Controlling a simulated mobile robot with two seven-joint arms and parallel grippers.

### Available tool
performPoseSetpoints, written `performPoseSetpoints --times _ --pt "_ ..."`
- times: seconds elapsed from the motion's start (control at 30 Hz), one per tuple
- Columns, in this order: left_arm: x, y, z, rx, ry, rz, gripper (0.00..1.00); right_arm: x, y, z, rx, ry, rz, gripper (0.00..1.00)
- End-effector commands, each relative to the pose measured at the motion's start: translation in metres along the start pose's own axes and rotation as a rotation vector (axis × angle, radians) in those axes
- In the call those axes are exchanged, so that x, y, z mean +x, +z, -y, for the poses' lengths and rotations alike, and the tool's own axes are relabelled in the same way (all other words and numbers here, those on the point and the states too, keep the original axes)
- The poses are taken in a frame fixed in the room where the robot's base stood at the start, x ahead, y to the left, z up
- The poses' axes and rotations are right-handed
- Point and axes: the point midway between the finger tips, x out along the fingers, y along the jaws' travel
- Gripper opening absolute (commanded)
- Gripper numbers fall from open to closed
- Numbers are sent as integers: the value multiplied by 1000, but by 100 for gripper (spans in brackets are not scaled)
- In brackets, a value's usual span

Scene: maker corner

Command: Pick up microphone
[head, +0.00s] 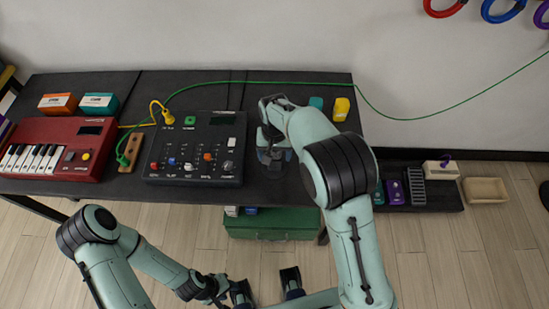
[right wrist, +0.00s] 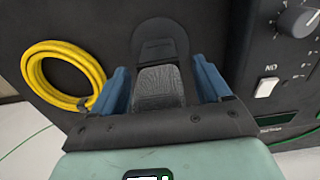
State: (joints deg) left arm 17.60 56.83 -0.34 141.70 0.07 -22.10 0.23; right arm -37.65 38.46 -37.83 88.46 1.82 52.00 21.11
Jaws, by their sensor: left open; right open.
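The microphone (right wrist: 158,88) shows in the right wrist view as a grey mesh block in front of a dark rounded base (right wrist: 160,40) on the black table. My right gripper (right wrist: 162,72) is open, with one blue finger on each side of the mesh; I cannot tell whether either finger touches it. In the head view my right gripper (head: 272,152) is low over the table, just right of the black mixer, and the microphone is mostly hidden by it and the arm. My left gripper (head: 266,287) is open and empty in front of the table.
The black mixer (head: 196,140) with knobs stands left of my right gripper. A red keyboard (head: 62,135) is further left. A coiled yellow cable (right wrist: 62,72) lies beside the microphone in the wrist view. A green cable (head: 400,118) runs along the back. A green box (head: 270,224) is below.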

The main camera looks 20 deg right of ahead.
Motion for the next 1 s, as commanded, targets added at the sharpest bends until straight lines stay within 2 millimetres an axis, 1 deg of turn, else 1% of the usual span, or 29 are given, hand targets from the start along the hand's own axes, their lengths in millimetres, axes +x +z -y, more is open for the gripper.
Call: performPoseSetpoints --times 0.07,0.27,0.3,0.37,0.4,0.47,0.5,0.53,0.83,1.0 --pt "1 0 0 0 0 0 44 5 0 0 1 0 0 77" --pt "0 0 0 0 0 0 44 6 0 0 1 -1 0 77" --pt "0 0 0 0 0 0 44 6 0 0 1 -1 0 70" --pt "0 0 0 0 0 0 44 5 0 0 1 -1 0 51" --pt "0 0 0 0 0 0 44 5 0 0 1 -1 0 38" --pt "0 0 0 0 0 0 44 5 0 0 1 -1 0 18" --pt "0 0 0 0 0 0 44 5 0 0 1 -1 0 5" --pt "0 0 0 0 0 0 44 5 0 0 1 -2 -2 2" --pt "0 0 0 0 0 0 44 2 -1 0 1 -2 -3 2" --pt "-2 0 -1 0 0 -1 44 -13 -1 1 0 -4 -4 2"
